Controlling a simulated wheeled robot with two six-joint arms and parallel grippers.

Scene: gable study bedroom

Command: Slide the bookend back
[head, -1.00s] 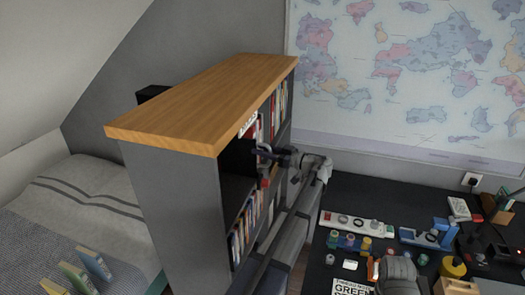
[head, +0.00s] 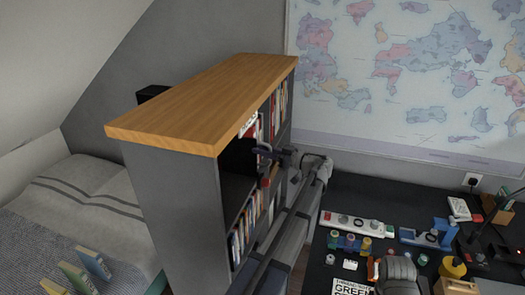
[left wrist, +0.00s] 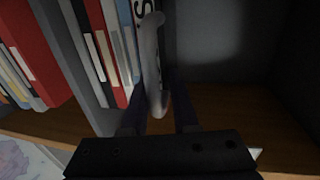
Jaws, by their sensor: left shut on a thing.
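The bookend (left wrist: 153,65) is a light grey upright piece with a rounded top in the left wrist view. It stands on the wooden shelf board against the right end of a row of books (left wrist: 110,45). My left gripper (left wrist: 158,112) is shut on it, with one dark finger on each side of its lower part. In the head view my left gripper (head: 265,155) reaches into an upper compartment of the bookcase (head: 170,190) from the right. The bookend cannot be made out clearly there.
Right of the bookend the compartment is dark and empty (left wrist: 235,60). A grey upright divider (left wrist: 82,70) stands left of the books. A desk crowded with small items (head: 400,205) lies right of the bookcase, and a bed (head: 90,200) lies left of it.

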